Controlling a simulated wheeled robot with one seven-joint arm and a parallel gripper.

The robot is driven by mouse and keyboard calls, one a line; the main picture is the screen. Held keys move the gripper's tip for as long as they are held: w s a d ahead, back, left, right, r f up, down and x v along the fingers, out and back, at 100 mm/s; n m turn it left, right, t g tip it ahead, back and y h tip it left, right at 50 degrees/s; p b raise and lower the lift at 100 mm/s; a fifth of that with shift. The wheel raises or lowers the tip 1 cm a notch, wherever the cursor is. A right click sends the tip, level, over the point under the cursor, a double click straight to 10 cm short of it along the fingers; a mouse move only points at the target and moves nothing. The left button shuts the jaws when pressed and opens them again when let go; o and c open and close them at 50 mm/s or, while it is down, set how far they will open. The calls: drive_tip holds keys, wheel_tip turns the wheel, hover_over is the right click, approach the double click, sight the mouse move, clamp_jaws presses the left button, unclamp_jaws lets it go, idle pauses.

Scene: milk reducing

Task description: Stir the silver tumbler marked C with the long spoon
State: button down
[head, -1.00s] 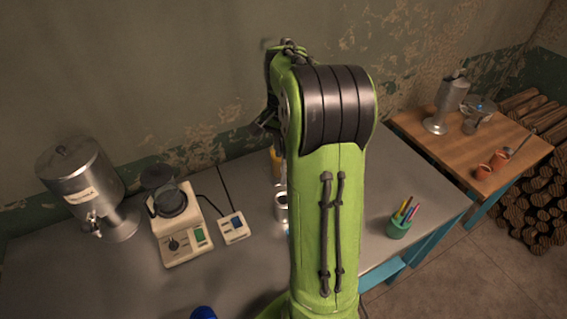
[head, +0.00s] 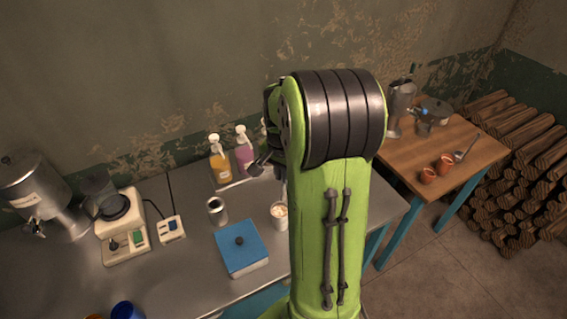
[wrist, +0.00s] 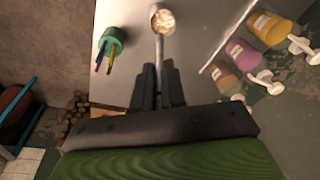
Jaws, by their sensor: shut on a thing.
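My gripper (wrist: 157,88) is shut on the grey rod-like handle of the long spoon (wrist: 159,50), seen in the wrist view. The handle runs up the picture to a round tumbler (wrist: 162,19) with pale, creamy contents. I cannot tell whether the spoon's end is inside it or only over it. In the head view, a tumbler with pale contents (head: 280,216) stands beside my arm, which hides most of the gripper. A second silver tumbler (head: 217,211) stands to its left. No letter C is readable on either one.
Bottles with white pump tops (head: 221,165) stand behind the tumblers. A blue book-like block (head: 241,248) lies in front. A cream machine (head: 122,228) and a steel dispenser (head: 35,190) stand left. A green pen cup (wrist: 112,42) and a wooden side table (head: 440,180) are also near.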

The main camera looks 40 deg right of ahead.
wheel_tip(320, 180, down, 12)
drive_tip(key=w+b, duration=0.2)
drive_tip(key=b, duration=0.7)
drive_tip(key=shift+r, duration=0.25)
drive_tip(key=shift+a, duration=0.15)
